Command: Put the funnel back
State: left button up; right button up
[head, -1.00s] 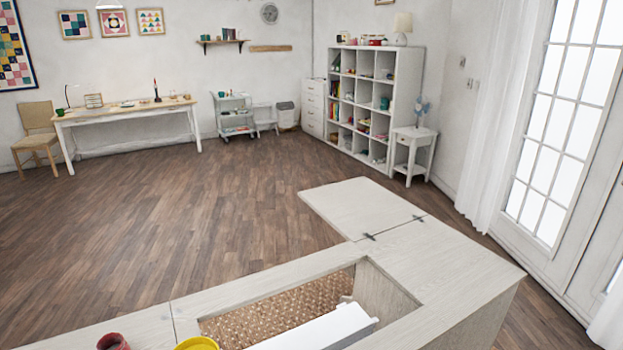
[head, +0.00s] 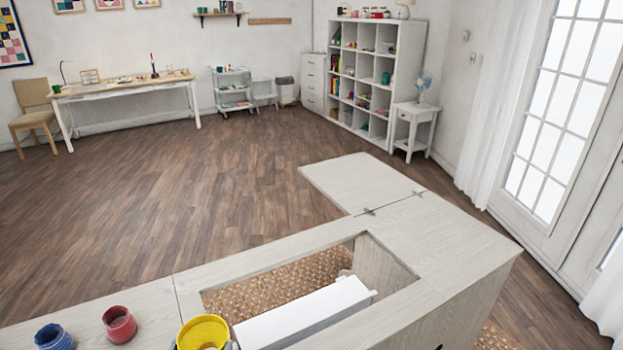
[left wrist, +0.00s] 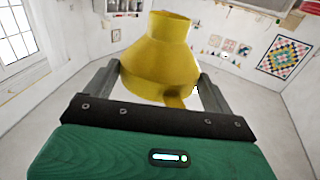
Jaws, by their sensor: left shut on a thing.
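The yellow funnel (head: 204,332) is at the bottom edge of the head view, over or beside the front of the pale wooden cabinet (head: 437,245). I cannot tell whether it touches the cabinet. In the left wrist view the funnel (left wrist: 156,60) sits between the two grey fingers of my left gripper (left wrist: 157,84), which is shut on it. Its narrow neck points away from the gripper's palm. In the head view only small dark bits of the gripper show beside the funnel. My right gripper is out of view.
A red cup-like container (head: 119,325) and a blue one (head: 53,337) stand left of the funnel. A hinged leaf (head: 358,182) lies flat behind. The wooden floor beyond is clear.

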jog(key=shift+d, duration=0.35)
pick_arm(q)
jog(key=shift+w+a, duration=0.1)
jog(key=shift+w, duration=0.05)
jog(key=w+a+r+n+g+y+b, duration=0.1)
jog(key=w+a+r+n+y, duration=0.2)
jog(key=a, duration=0.6)
jog(key=w+a+r+n+g+y+b, duration=0.2)
jog(key=w+a+r+n+y, duration=0.1)
jog(key=a, duration=0.6)
jog(key=w+a+r+n+g+y+b, duration=0.2)
jog(key=w+a+r+y, duration=0.3)
jog(key=w+a, duration=0.3)
jog(key=shift+a+n+y, duration=0.4)
jog(key=shift+a+y, duration=0.4)
jog(key=shift+a, duration=0.25)
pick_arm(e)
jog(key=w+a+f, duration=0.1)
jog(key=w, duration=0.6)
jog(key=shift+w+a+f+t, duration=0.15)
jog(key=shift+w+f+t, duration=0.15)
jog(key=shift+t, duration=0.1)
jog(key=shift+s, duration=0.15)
